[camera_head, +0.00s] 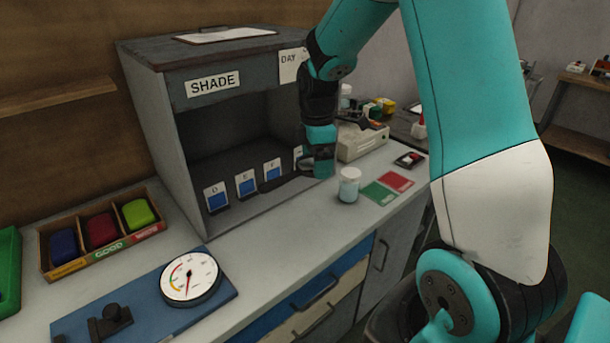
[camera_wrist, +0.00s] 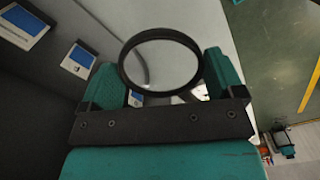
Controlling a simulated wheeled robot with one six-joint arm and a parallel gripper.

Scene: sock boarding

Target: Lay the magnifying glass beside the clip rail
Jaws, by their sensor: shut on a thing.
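The magnifying glass (camera_wrist: 124,68) shows in the wrist view as a black ring with a clear lens, between the teal fingers of my gripper (camera_wrist: 162,80). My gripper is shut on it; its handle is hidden. In the head view my gripper (camera_head: 319,165) is at the right side of the shade box opening, with a dark part of the magnifying glass (camera_head: 306,165) at its left. A row of cards with blue swatches, such as the D card (camera_head: 216,197), stands along the box floor. I cannot make out the clip rail itself under them.
The shade box (camera_head: 172,125) has a wall close to my gripper. A dial gauge (camera_head: 190,277) and sock tray (camera_head: 102,234) are left.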

